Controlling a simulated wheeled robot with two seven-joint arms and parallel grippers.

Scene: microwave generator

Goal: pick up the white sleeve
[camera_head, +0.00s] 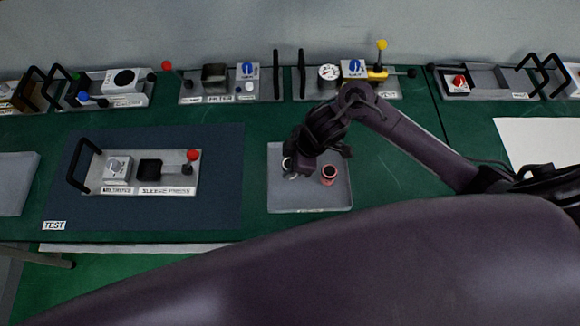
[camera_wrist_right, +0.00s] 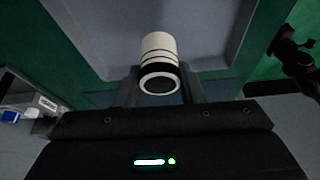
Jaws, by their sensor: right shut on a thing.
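The white sleeve (camera_wrist_right: 160,62) is a short white cylinder with dark bands around it and an open end. In the right wrist view it sits between the two fingers of my right gripper (camera_wrist_right: 160,92), which is shut on it. In the head view my right gripper (camera_head: 297,166) is low over the grey tray (camera_head: 310,204), and only a small white edge of the sleeve (camera_head: 287,164) shows beside it. I cannot tell whether the sleeve touches the tray. My left gripper is not in view.
A red sleeve (camera_head: 329,175) stands in the tray just right of my gripper. Left of the tray, a sleeve press plate (camera_head: 128,190) lies on a dark mat (camera_head: 215,150). Several module plates with handles line the back of the green table. A white sheet (camera_head: 545,145) lies at right.

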